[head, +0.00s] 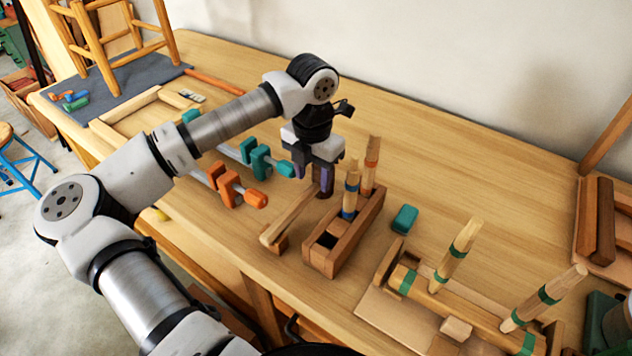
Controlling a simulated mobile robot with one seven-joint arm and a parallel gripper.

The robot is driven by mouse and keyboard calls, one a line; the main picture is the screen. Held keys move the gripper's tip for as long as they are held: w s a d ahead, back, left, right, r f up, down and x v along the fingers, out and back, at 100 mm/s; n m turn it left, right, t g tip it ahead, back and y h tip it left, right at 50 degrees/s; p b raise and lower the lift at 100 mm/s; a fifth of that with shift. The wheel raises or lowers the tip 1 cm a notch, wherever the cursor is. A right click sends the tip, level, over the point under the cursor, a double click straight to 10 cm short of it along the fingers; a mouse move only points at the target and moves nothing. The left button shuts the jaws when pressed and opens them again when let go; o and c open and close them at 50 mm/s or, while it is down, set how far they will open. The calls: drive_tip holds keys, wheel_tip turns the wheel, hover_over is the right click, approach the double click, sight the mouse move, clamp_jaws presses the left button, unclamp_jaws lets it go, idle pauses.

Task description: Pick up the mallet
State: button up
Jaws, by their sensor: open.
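What looks like the mallet (291,214) lies on the workbench in the head view, near its middle. Its pale wooden handle slants down to the left, and the near end lies over a small brown block. A dark brown rounded piece, probably its head, shows at the far end under my gripper, partly hidden. My gripper (314,181) points down with its purple-grey fingers apart, just above or beside that far end. I cannot tell whether the fingers touch it. Nothing is visibly held.
A wooden box (318,258) with upright taped sticks stands close on the right. Orange clamps (229,188) and teal clamps (259,160) lie to the left. A green block (405,218) and a wooden frame with taped legs (440,300) are further right. The back of the bench is clear.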

sight(310, 189)
drive_tip(key=f, duration=0.1)
drive_tip(key=f+p, duration=0.1)
drive_tip(key=f, duration=0.1)
drive_tip(key=f+p, duration=0.1)
drive_tip(key=f, duration=0.1)
drive_tip(key=shift+s+a, duration=0.25)
drive_tip(key=shift+s, duration=0.1)
drive_tip(key=shift+f, duration=0.55)
drive_tip(key=shift+r, duration=0.1)
clamp_jaws()
